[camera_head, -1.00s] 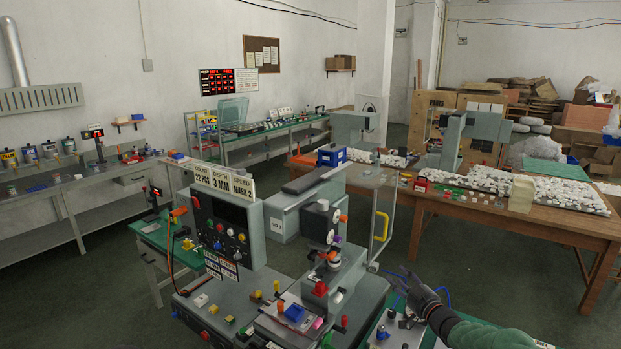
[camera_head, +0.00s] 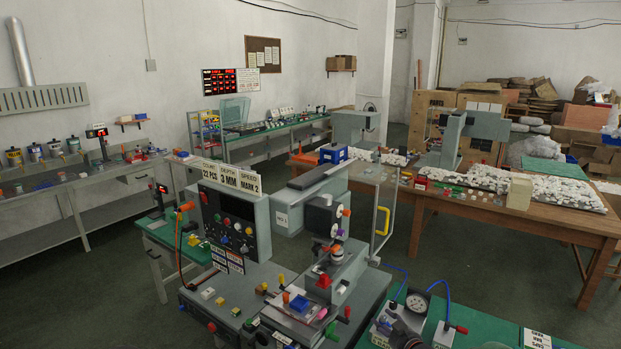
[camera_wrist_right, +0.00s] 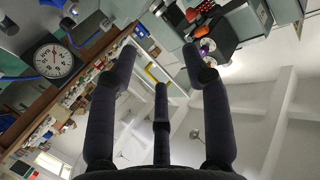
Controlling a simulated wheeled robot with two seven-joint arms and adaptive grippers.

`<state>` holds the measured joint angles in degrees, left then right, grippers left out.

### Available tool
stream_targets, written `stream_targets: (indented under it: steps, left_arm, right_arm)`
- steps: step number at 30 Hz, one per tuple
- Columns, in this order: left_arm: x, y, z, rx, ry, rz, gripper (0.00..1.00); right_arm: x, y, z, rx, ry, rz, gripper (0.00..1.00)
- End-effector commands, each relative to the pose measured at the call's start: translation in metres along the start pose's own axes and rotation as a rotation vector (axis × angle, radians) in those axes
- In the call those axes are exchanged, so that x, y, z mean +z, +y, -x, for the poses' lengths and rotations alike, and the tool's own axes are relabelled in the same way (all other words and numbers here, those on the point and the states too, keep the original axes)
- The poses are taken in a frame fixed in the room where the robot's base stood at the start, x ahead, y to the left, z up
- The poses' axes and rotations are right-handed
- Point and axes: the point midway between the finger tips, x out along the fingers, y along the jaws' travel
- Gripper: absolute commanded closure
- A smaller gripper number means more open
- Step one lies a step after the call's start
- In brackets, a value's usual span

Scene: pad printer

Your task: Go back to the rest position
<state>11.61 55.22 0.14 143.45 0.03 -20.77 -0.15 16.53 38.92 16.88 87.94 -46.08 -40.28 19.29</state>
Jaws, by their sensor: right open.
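My right gripper (camera_wrist_right: 160,68) shows in the right wrist view with its dark fingers spread apart and nothing between them. In the head view only a small dark sliver at the bottom edge, right of centre, may be part of my right arm. The pad printer (camera_head: 335,255) stands in the lower middle of the head view, with its control panel (camera_head: 235,222) to the left. A dial gauge (camera_head: 417,303) stands on the green bench to its right, and a dial gauge also shows in the right wrist view (camera_wrist_right: 54,61). My left gripper is not in view.
A green-topped bench (camera_head: 480,320) runs along the bottom right, with a blue hose behind the gauge. A wooden table (camera_head: 560,228) with many small white parts stands behind it. Open floor (camera_head: 480,265) lies between them. A grey workbench (camera_head: 80,200) stands at the left.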

Motion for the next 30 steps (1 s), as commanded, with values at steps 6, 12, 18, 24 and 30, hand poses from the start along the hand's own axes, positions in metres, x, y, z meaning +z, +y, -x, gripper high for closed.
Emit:
stream_targets:
  steps: [6, 12, 18, 24, 30]
  left_arm:
    - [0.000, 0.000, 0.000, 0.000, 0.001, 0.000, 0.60]
    - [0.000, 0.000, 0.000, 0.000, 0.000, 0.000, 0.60]
    - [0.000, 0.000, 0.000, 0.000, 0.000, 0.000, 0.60]
    - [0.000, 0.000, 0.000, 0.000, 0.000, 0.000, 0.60]
    - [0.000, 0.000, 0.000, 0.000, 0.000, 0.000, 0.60]
  right_arm:
    - [0.116, -0.038, 0.027, 0.049, -0.239, -0.151, 0.51]
    - [0.223, -0.084, 0.086, 0.100, -0.510, -0.280, 0.51]
    - [0.308, -0.135, 0.168, 0.141, -0.785, -0.381, 0.51]
    - [0.355, -0.175, 0.247, 0.169, -1.008, -0.446, 0.51]
    - [0.381, -0.207, 0.315, 0.189, -1.184, -0.491, 0.51]
